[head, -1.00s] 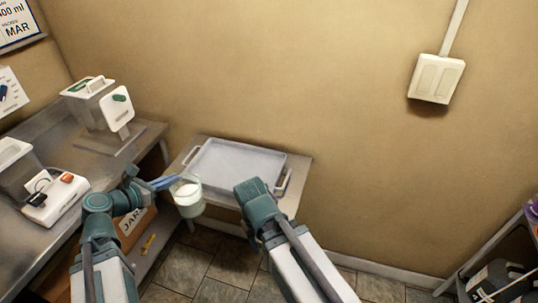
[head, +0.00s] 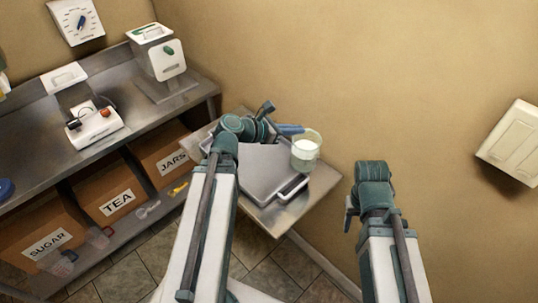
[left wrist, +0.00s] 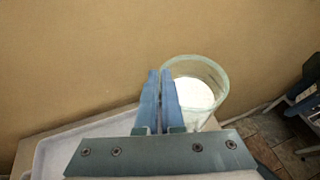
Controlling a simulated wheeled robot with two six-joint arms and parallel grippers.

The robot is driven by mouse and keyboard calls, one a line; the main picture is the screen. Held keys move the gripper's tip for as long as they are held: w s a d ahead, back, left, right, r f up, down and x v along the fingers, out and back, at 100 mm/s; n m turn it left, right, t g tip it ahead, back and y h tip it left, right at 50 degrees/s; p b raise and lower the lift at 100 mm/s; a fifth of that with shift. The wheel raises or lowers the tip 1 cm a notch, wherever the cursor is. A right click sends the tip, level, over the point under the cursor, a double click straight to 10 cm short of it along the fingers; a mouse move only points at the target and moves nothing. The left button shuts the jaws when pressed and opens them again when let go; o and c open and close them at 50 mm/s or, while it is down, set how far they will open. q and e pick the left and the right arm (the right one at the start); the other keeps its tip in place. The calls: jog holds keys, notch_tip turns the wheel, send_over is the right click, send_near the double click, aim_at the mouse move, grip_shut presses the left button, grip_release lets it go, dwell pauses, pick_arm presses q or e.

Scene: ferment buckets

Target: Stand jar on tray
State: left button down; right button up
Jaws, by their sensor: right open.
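The jar (head: 305,153) is a clear, greenish glass with white contents, roughly upright. My left gripper (head: 291,129) is shut on its rim from the left, with the blue fingers close together. In the left wrist view the jar (left wrist: 207,80) is just right of the fingertips (left wrist: 160,75). The pale grey tray (head: 262,178) lies on a small metal table. The jar appears over the tray's far right part; I cannot tell whether its base touches.
The small table (head: 268,217) has a bare strip in front of the tray. A steel counter (head: 40,150) at left bears a white dispenser (head: 165,58) and a scale (head: 95,127). Labelled cardboard boxes (head: 118,200) stand below. The wall is close behind the tray.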

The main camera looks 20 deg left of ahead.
pick_arm(q)
jog(key=s+a+f+n+t+y+b, duration=0.1)
jog(key=s+a+f+n+b, duration=0.1)
jog(key=s+a, duration=0.8)
jog(key=s+a+f+n+t+y+b, duration=0.1)
jog(key=s+a+y, duration=0.15)
jog(key=a, duration=1.35)
jog(key=w+d+f+b, duration=0.1)
jog(key=w+d, duration=0.5)
jog(key=w, duration=0.6)
jog(key=shift+w+f+h+b, duration=0.3)
jog(key=shift+w+f+h, duration=0.05)
jog(key=shift+f, duration=0.05)
jog(key=shift+d, duration=0.1)
jog(key=f+b, duration=0.2)
jog(key=w+f+b, duration=0.1)
jog(key=shift+w+d+f+b, duration=0.1)
jog(key=shift+d+f+b, duration=0.15)
jog(key=shift+f+b, duration=0.1)
jog(key=shift+f, duration=0.1)
jog(key=c, duration=1.1)
grip_release()
